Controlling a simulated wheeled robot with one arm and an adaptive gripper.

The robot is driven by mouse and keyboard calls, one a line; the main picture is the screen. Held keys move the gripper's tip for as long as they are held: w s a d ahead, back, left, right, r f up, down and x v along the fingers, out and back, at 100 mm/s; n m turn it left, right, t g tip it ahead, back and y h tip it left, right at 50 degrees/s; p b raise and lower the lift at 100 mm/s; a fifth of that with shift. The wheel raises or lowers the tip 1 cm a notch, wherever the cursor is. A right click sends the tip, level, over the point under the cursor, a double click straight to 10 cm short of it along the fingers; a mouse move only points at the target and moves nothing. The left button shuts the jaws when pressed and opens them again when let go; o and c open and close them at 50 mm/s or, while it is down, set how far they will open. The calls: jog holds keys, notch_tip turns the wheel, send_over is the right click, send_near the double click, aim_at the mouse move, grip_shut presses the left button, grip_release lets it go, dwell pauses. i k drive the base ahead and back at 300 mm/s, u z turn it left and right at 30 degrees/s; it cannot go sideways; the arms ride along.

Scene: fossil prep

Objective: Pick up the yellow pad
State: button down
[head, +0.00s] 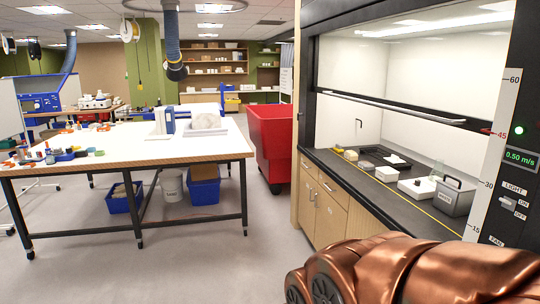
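I cannot clearly make out a yellow pad. A small pale-yellow block (351,155) sits near the front left of the fume hood's dark worktop, and it is too small to tell if it is a pad. Its far side is hidden. A copper-coloured part of my arm fills the lower right of the head view, in front of the hood. My gripper's fingers do not show.
The fume hood (392,104) has its sash raised; its worktop holds a grey bin (455,197), a white box (416,189) and trays. A red cart (271,145) stands left of it. A long white table (120,145) stands left; grey floor lies between.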

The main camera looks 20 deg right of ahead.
aim_at(339, 148)
jog(key=z, duration=1.15)
